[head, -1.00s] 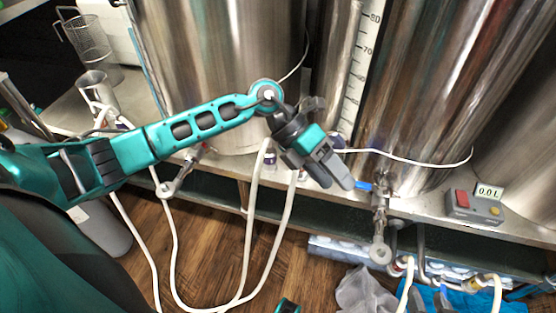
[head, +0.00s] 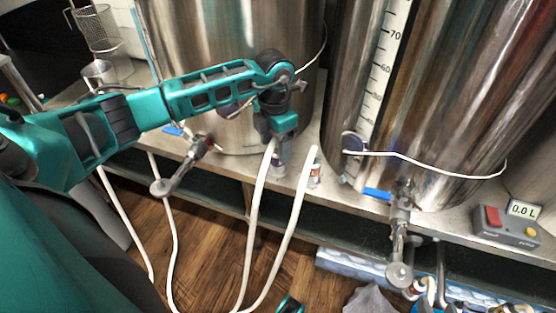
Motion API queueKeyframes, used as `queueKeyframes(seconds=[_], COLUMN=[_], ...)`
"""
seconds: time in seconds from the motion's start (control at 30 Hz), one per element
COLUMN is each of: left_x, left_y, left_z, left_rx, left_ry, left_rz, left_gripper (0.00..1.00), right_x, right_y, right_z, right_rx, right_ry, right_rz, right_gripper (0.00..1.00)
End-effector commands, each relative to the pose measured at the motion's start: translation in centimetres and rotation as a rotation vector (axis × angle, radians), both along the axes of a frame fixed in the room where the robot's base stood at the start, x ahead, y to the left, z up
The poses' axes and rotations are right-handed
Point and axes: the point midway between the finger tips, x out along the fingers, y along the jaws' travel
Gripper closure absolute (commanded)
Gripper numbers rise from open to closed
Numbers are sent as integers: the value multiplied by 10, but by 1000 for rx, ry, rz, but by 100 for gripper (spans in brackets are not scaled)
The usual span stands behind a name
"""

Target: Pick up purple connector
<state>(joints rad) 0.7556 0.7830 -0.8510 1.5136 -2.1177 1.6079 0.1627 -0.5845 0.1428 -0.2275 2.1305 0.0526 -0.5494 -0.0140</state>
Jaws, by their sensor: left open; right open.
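The purple connector (head: 278,164) is a small white piece with a purple band. It stands upright on the steel shelf in front of the left kettle, beside the top end of a white hose. My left gripper (head: 278,138) is open and points down just above it, close to the hose end. Its fingers are mostly hidden behind its own body and the hose, so I cannot tell whether they touch the connector. A similar connector with a red band (head: 315,175) stands to the right. Only a small teal and dark part of my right gripper (head: 289,305) shows at the bottom edge.
A blue-handled valve (head: 400,215) juts out at right, another valve (head: 180,170) at left. White hoses (head: 262,215) hang over the wooden floor. A display box (head: 507,226) sits far right.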

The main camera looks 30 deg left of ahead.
Motion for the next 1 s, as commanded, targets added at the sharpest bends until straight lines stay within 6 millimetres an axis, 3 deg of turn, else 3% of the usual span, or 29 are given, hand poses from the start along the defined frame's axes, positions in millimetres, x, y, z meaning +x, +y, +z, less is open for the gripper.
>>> queueKeyframes(seconds=[0.33,0.6,1.0], left_x=[7,7,7], left_y=[1,1,1], left_z=[-47,-50,-50], left_rx=[-2,-1,-1], left_ry=[2,0,-1], left_rz=[-1,-1,-1], left_gripper=[32,32,69], right_x=[1,6,6], right_y=[6,8,7], right_z=[-16,-6,-7], right_rx=[10,15,13], right_ry=[12,-8,-7], right_rz=[9,13,10], right_gripper=[57,57,57])
